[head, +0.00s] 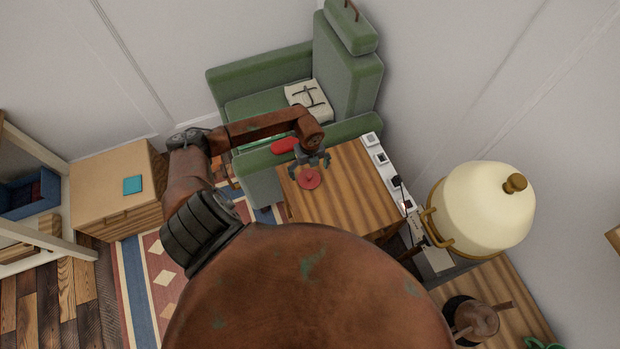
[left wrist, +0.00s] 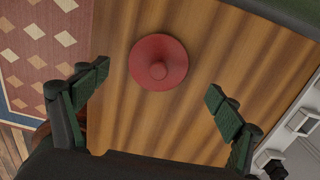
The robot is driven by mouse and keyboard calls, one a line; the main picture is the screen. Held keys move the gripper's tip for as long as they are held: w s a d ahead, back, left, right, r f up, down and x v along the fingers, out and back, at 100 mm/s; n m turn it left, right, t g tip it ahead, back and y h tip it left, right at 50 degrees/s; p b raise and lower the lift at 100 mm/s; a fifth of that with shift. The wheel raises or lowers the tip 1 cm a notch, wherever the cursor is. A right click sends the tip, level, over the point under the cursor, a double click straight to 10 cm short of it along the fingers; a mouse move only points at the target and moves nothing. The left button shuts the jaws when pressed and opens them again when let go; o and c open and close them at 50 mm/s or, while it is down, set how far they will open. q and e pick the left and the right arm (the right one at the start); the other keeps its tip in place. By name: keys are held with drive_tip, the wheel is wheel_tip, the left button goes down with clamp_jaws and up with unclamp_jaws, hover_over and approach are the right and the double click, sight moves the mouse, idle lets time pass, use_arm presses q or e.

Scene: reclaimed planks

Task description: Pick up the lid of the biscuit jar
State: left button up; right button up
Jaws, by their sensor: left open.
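The red round lid (head: 309,179) with a small knob is at the striped wooden table (head: 350,190). In the left wrist view the lid (left wrist: 158,62) is seen from above, with its knob in the middle. I cannot tell whether a jar is beneath it. My left gripper (head: 313,164) is open just above the lid in the head view. In the left wrist view its two green-padded fingers (left wrist: 157,90) are spread wide on either side, with the lid ahead between them and untouched. My right gripper is not in view.
A green armchair (head: 260,68) with a folded cream cloth (head: 308,100) stands behind the table. A white socket strip (head: 384,170) runs along the table's right edge. A large cream dome (head: 485,210) stands at right. A wooden cabinet (head: 112,175) stands at left.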

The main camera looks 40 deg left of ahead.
sight(309, 175)
use_arm(q)
wheel_tip(309, 175, down, 5)
drive_tip(key=shift+s+r+b, duration=0.1)
drive_tip(key=shift+r+b, duration=0.1)
drive_tip(key=shift+b, duration=0.1)
drive_tip(key=shift+r, duration=0.1)
drive_tip(key=shift+c, duration=0.5)
